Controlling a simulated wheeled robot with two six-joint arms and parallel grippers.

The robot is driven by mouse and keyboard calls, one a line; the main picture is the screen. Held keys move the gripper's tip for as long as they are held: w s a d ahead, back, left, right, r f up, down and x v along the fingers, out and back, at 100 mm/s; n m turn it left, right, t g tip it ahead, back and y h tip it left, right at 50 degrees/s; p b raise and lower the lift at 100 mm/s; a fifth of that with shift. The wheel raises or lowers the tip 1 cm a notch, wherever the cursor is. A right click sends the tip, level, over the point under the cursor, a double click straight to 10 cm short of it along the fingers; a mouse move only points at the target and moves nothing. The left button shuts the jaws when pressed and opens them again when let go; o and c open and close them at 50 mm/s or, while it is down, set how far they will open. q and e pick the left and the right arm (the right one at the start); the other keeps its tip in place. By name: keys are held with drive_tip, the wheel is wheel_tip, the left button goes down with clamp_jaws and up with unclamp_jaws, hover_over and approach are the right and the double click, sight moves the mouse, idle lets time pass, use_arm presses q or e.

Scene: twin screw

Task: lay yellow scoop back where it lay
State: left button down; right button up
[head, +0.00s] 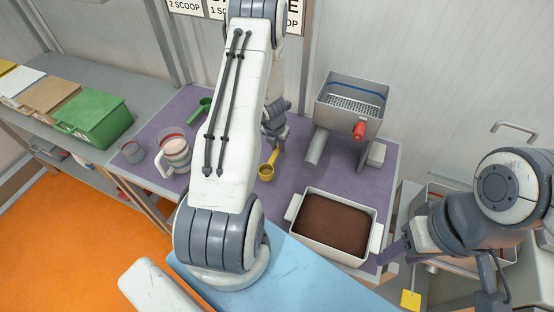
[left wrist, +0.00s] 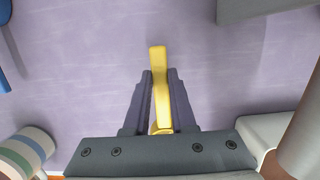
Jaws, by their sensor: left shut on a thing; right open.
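The yellow scoop (head: 267,171) is at the middle of the purple table, with its handle rising toward my left gripper (head: 275,130). In the left wrist view, the scoop's yellow handle (left wrist: 158,62) runs between the two dark fingers of the left gripper (left wrist: 160,85), which is shut on it. I cannot tell whether the scoop touches the table (head: 292,170). My right gripper (head: 393,252) is open at the right, beside the white pan, and partly hidden by its own arm.
A white pan of brown material (head: 330,225) stands front right of the scoop. A grey machine with a red knob (head: 350,105) is behind it. Purple surface around the scoop is clear.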

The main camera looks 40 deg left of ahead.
sight(276, 150)
use_arm(q)
drive_tip(key=shift+s+f+b, duration=0.1)
drive_tip(key=shift+f+b, duration=1.55)
drive_tip(key=shift+f, duration=0.2)
drive_tip(key=shift+f, duration=0.2)
drive_tip(key=c, duration=0.7)
unclamp_jaws()
drive_tip(key=shift+c, duration=0.2)
drive_tip(key=r+p, duration=0.2)
drive_tip(key=r, duration=0.2)
drive_tip(key=s+r+p, duration=0.1)
drive_tip(key=r+p, duration=0.2)
drive_tip(key=r, duration=0.1)
drive_tip(key=s+r+p, duration=0.1)
drive_tip(key=r+p, duration=0.1)
drive_tip(key=r, duration=0.2)
drive_tip(key=shift+s+d, duration=0.15)
drive_tip(key=shift+d, duration=0.1)
drive_tip(key=shift+r, duration=0.1)
